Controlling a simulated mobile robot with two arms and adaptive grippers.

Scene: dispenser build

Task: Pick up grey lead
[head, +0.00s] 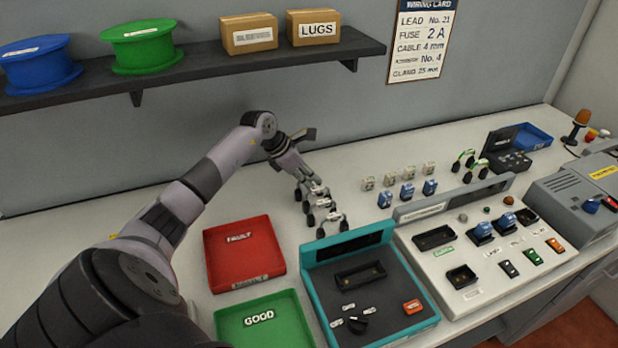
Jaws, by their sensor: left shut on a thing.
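Several grey leads with dark ends (326,217) lie in a row on the bench behind the teal-framed tester. My left gripper (298,168) reaches down at the far end of this row. It is shut on the farthest grey lead (304,188), whose upper part is partly hidden by the fingers. I cannot tell whether that lead is touching the bench or lifted slightly. My right gripper is not in view.
A red FAULT tray (212,262) and a green GOOD tray (290,312) stand at the front. The teal tester (396,326) and a white panel (480,262) sit to the right. Green leads (469,162) lie farther back. A shelf (200,72) overhangs behind my arm.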

